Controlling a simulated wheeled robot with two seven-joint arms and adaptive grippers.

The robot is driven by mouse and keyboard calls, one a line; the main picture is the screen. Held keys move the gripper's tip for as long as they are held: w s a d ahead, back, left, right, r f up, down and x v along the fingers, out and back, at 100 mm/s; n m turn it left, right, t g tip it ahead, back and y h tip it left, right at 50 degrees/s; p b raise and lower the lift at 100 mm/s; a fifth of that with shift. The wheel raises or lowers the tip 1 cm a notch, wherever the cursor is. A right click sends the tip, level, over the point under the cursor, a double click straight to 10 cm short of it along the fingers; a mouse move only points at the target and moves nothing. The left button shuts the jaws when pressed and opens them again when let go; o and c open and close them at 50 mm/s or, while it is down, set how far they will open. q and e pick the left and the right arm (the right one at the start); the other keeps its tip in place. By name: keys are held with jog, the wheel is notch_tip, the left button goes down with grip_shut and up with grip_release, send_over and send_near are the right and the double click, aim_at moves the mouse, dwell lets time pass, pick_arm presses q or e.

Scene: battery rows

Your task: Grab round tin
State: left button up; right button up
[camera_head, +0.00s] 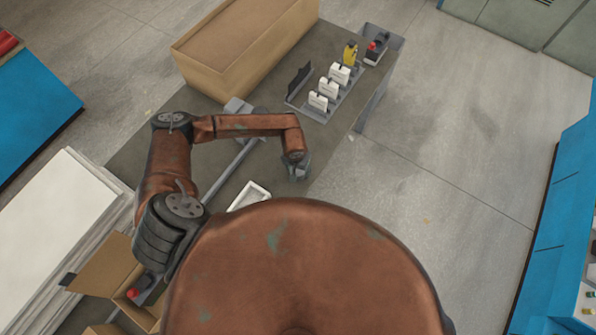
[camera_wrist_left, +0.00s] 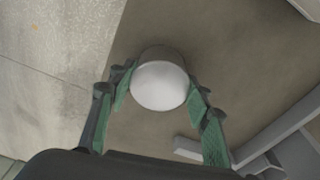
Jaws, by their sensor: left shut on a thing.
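The round tin (camera_wrist_left: 159,86) shows in the left wrist view as a short cylinder with a pale, smooth round top and a darker side. It sits between the green-padded fingers of my left gripper (camera_wrist_left: 160,98), which is shut on it from both sides. In the head view my left gripper (camera_head: 298,170) is over the right edge of the dark table, pointing down. The tin cannot be made out there, and the wrist view does not clearly show whether it touches the table. My right gripper is not in view.
A cardboard box (camera_head: 215,62) stands at the table's far end. Beside it, a grey rack (camera_head: 325,112) holds several white packs, with a yellow bottle (camera_head: 350,53) and a grey bin (camera_head: 389,40) behind. A white tray (camera_head: 250,194) lies near my gripper. Floor to the right is clear.

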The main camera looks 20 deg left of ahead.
pick_arm(q)
jog(key=c, duration=0.7)
jog(key=shift+r, duration=0.1)
jog(key=shift+c, duration=0.2)
